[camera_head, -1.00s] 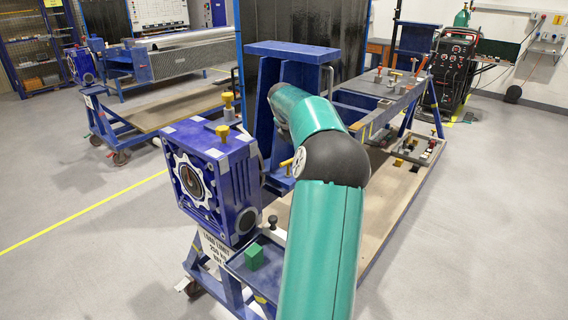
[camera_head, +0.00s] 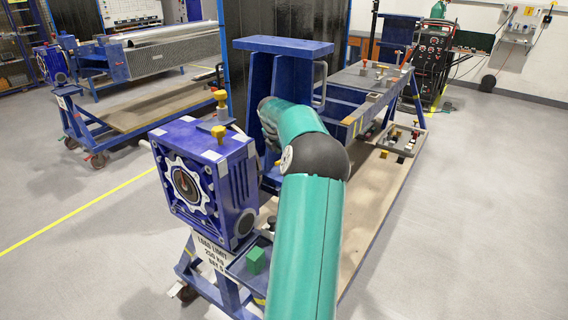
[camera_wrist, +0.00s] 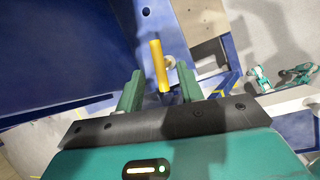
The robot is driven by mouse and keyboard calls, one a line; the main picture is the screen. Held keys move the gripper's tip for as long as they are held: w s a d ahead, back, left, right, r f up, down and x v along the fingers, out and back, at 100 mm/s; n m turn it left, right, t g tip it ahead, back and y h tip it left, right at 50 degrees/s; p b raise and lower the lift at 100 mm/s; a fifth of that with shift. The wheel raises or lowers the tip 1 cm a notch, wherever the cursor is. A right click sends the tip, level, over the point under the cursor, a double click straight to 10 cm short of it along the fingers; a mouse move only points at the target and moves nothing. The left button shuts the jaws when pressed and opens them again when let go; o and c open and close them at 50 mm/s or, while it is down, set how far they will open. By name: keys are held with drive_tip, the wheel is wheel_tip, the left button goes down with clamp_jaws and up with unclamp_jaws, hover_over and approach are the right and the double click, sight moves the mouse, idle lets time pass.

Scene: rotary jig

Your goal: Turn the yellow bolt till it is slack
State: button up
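In the wrist view a yellow bolt (camera_wrist: 160,65) stands out from a blue plate (camera_wrist: 75,50), with its near end between the two green fingers. My gripper (camera_wrist: 159,80) is open, with a gap on each side of the bolt. In the head view my gripper is hidden behind my green arm, near the blue upright bracket (camera_head: 262,85).
A green block (camera_head: 256,260) lies on a small blue tray beside the gearbox. Another wheeled blue cart (camera_head: 95,125) stands at the left. The grey floor on the right is clear.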

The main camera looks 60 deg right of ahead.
drive_tip(key=x, duration=0.7)
drive_tip(key=shift+w, duration=0.1)
drive_tip(key=shift+c, duration=0.3)
clamp_jaws()
